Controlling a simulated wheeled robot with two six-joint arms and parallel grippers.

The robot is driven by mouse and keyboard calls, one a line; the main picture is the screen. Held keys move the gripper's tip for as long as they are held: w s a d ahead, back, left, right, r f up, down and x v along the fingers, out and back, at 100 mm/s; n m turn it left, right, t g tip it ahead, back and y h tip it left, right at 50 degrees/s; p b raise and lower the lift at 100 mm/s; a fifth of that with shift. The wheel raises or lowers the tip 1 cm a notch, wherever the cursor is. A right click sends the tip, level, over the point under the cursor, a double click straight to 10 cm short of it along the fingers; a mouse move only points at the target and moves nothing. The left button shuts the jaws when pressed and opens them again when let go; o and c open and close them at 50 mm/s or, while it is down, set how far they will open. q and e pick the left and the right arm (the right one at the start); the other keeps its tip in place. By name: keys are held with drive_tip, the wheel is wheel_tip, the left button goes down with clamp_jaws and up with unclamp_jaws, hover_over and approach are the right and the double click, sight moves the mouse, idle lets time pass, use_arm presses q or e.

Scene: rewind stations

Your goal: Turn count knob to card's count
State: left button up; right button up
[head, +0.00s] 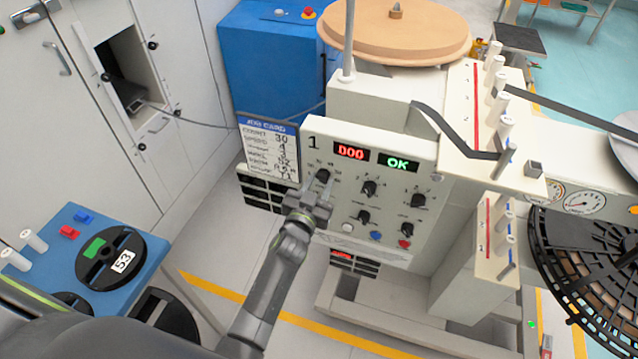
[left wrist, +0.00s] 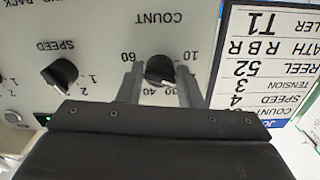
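The count knob (head: 323,175) is a black knob at the upper left of the station 1 panel (head: 330,141). In the left wrist view the knob (left wrist: 159,70) appears upside down, with 10, 30, 40 and 60 readable around it; its exact pointing is hard to tell. My left gripper (head: 313,195) is at the knob. In the left wrist view its fingers (left wrist: 160,84) stand on either side of the knob, with small gaps showing. The job card (head: 268,150) left of the panel reads count 30; it also shows in the left wrist view (left wrist: 262,60). My right gripper is out of view.
The panel has a red display (head: 351,151) reading 000, a green OK display (head: 398,162), other black knobs and buttons. The speed knob (left wrist: 60,75) is beside the count knob. A blue cart (head: 75,222) with reels stands at left. A brown reel (head: 395,32) is above.

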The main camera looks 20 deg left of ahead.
use_arm(q)
drive_tip(key=c, duration=0.4)
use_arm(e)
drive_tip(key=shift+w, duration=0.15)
use_arm(q)
drive_tip(key=shift+m, duration=0.4)
drive_tip(key=m, duration=0.7)
drive_tip(key=shift+a+r, duration=0.1)
drive_tip(key=shift+m, duration=0.5)
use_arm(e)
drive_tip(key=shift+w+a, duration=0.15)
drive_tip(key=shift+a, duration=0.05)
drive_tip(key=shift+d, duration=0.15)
use_arm(q)
drive_tip(key=o, duration=0.9)
